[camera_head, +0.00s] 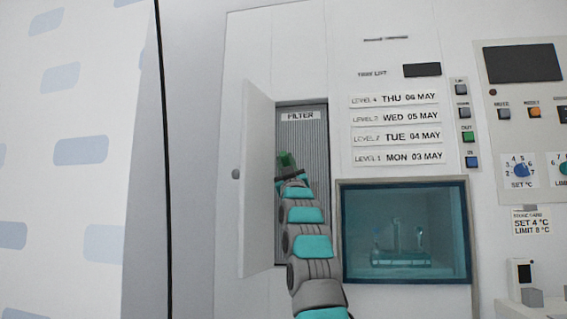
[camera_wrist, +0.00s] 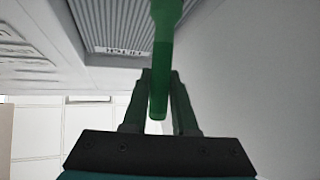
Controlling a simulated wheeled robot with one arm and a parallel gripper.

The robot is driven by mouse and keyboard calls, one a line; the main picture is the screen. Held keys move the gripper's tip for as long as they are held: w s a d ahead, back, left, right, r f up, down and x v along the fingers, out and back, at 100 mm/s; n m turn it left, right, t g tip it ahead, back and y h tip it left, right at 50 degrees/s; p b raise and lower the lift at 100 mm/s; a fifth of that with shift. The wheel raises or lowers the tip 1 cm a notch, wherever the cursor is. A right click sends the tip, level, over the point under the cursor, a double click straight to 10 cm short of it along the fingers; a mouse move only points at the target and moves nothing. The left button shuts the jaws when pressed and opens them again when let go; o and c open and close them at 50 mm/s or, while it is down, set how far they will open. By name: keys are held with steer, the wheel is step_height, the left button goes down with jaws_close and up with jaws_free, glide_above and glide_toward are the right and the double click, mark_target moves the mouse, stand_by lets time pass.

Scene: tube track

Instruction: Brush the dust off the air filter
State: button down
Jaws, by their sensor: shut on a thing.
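The air filter (camera_head: 302,134) is a grey ribbed panel in a recess behind an open door, with a FILTER label at its top. It also shows at the top of the wrist view (camera_wrist: 118,28). My gripper (camera_head: 285,172) is in front of the filter, at about its middle height. In the wrist view my gripper (camera_wrist: 158,100) is shut on a green handle, which I take to be the brush (camera_wrist: 166,60). The brush's far end is out of the wrist view. My gripper and arm cover part of the filter's lower half. I cannot tell whether the brush touches the filter.
The open white door (camera_head: 257,185) stands just left of my arm. A glass window (camera_head: 405,275) is to the right, with a small rack behind it. Labels, buttons and dials line the panel at right. A patterned white partition (camera_head: 70,200) fills the far left.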

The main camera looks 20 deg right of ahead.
steer(key=s+d, duration=0.1)
steer(key=d, duration=0.1)
steer(key=shift+s+d+h, duration=0.3)
steer(key=shift+s, duration=0.05)
steer(key=shift+f, duration=0.15)
stand_by(0.4)
steer(key=shift+w+a+f+b, duration=0.3)
steer(key=shift+a+f+b, duration=0.1)
steer(key=shift+f+b, duration=0.3)
steer(key=shift+w+a+f+b, duration=0.25)
steer(key=shift+a+f+b, duration=0.15)
steer(key=shift+f+b, duration=0.3)
steer(key=shift+w+a+f+b, duration=0.2)
steer(key=shift+a+f+b, duration=0.25)
steer(key=shift+f+b, duration=0.2)
